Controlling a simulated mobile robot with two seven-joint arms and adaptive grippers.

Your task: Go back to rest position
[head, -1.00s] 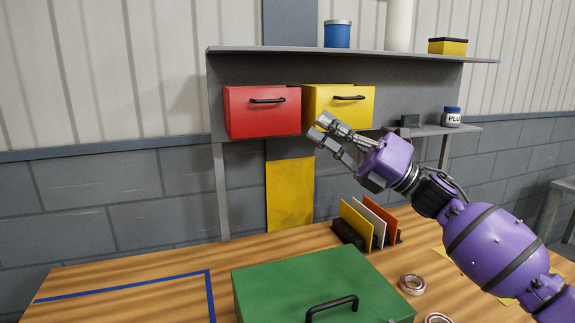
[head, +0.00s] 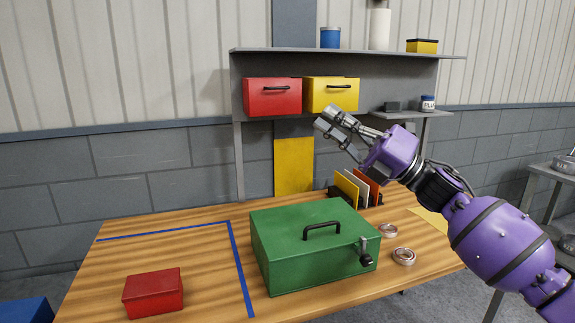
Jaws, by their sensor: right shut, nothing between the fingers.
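My right gripper (head: 326,117) is shut and empty, held up in front of the shelf at the end of my purple arm. In the picture its fingertips lie just below the yellow drawer (head: 322,97); they do not appear to touch it. The red drawer (head: 273,97) is to the left of it under the shelf. Both drawers have black handles. My left gripper is not in view.
A green box (head: 290,250) with a black handle stands on the wooden table (head: 200,255). Two metal rings (head: 403,257) lie to its right. Upright folders (head: 348,190) stand behind. A red box (head: 153,292) sits front left, by blue tape. A side table (head: 548,172) is at right.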

